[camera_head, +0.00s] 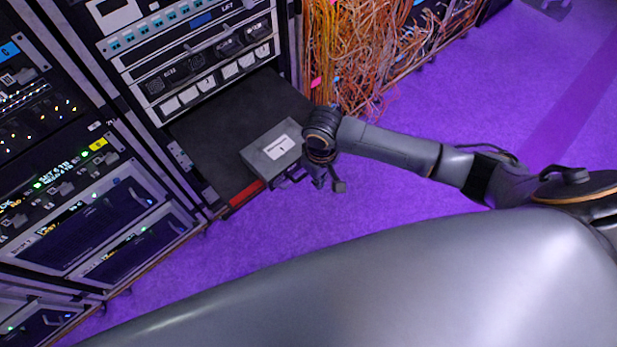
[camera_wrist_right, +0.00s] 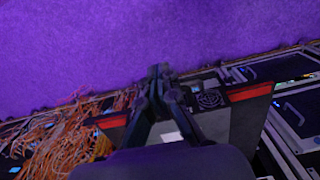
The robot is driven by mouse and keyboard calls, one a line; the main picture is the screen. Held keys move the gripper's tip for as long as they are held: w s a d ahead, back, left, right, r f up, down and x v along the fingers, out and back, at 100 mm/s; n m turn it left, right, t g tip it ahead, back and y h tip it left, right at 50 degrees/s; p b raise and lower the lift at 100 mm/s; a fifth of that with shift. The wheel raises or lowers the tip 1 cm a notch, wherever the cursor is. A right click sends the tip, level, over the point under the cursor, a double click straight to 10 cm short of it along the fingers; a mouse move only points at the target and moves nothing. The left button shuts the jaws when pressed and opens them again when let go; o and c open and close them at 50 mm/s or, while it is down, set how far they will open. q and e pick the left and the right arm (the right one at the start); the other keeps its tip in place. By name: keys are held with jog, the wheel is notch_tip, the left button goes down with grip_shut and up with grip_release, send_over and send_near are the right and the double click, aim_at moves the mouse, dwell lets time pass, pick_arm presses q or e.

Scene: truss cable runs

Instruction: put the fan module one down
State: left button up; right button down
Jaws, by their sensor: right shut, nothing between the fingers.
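The fan module (camera_head: 268,152) is a grey box with a white label on top. It rests on a black shelf (camera_head: 212,140) with a red front edge, standing out of the rack, with its front end close to that edge. In the right wrist view the module (camera_wrist_right: 208,101) shows a round fan grille, partly hidden behind my gripper. My right gripper (camera_head: 328,184) is just off the module's front end, shut and empty; its fingers also show in the right wrist view (camera_wrist_right: 159,74). I cannot tell whether it touches the module. My left gripper is not in view.
Rack units (camera_head: 205,85) stand above and behind the shelf, with another lit rack (camera_head: 60,170) to the left. Loose orange cables (camera_head: 350,50) hang close to the shelf's right side. The purple floor (camera_head: 440,185) in front is clear.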

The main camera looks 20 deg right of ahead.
aim_at(282, 150)
jog(key=w+a+f, duration=0.1)
jog(key=w+f, duration=0.2)
jog(key=f, duration=0.2)
jog(key=shift+w+a+f+p, duration=0.2)
jog(key=shift+w+p, duration=0.15)
jog(key=w+a+b, duration=0.1)
jog(key=w, duration=0.2)
jog(key=w+a+b, duration=0.1)
jog(key=w+b, duration=0.1)
jog(key=w, duration=0.1)
jog(key=w+a+b, duration=0.1)
jog(key=w, duration=0.2)
jog(key=shift+w+a+f, duration=0.2)
jog(key=shift+w+a, duration=0.1)
jog(key=shift+w, duration=0.05)
jog(key=shift+w+a+r+b, duration=0.15)
jog(key=shift+w+b, duration=0.2)
jog(key=shift+w, duration=0.1)
jog(key=shift+r, duration=0.1)
